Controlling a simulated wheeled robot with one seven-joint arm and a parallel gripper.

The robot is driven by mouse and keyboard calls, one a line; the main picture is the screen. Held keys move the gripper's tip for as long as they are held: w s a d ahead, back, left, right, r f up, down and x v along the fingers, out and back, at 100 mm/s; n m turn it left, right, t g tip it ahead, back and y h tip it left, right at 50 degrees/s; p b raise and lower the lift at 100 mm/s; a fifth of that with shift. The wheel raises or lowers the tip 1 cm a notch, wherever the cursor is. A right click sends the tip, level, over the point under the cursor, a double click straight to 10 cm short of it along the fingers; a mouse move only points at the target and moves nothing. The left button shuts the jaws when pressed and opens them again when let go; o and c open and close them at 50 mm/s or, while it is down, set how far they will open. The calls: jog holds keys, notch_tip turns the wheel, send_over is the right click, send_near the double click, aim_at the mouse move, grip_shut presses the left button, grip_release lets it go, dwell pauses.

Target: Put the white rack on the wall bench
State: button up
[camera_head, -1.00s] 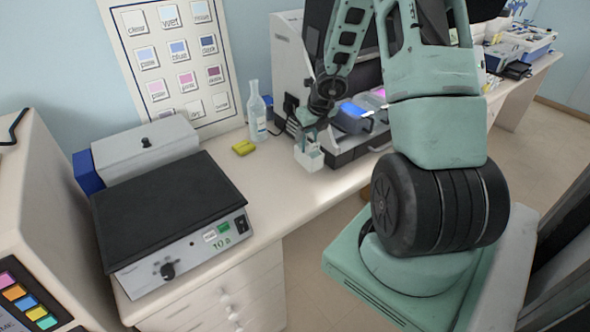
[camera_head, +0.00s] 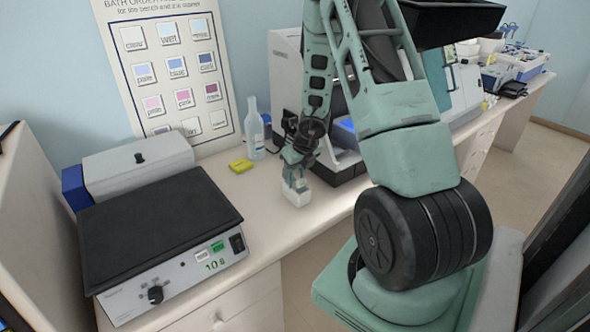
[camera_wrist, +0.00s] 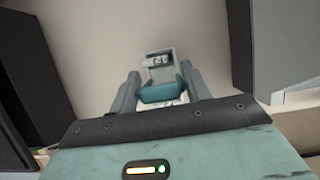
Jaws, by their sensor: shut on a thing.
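The white rack (camera_head: 297,193) is a small pale box at the bench's front part, right of the hot plate. My gripper (camera_head: 296,172) is above it, pointing down and shut on its upper part. In the wrist view the rack (camera_wrist: 159,61) shows between the two fingers of my gripper (camera_wrist: 160,88), partly hidden behind a teal piece. The wall bench (camera_head: 262,208) has a pale top under the rack. I cannot tell whether the rack's bottom touches it or hangs just above.
A black-topped hot plate (camera_head: 155,225) stands at the left, with a grey box (camera_head: 140,165) behind it. A yellow block (camera_head: 241,166) and a clear bottle (camera_head: 254,130) stand near the wall. A dark-fronted machine (camera_head: 341,165) is right of the rack. Bench between is clear.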

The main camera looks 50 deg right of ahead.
jog(key=o, duration=1.4)
jog(key=shift+c, duration=0.2)
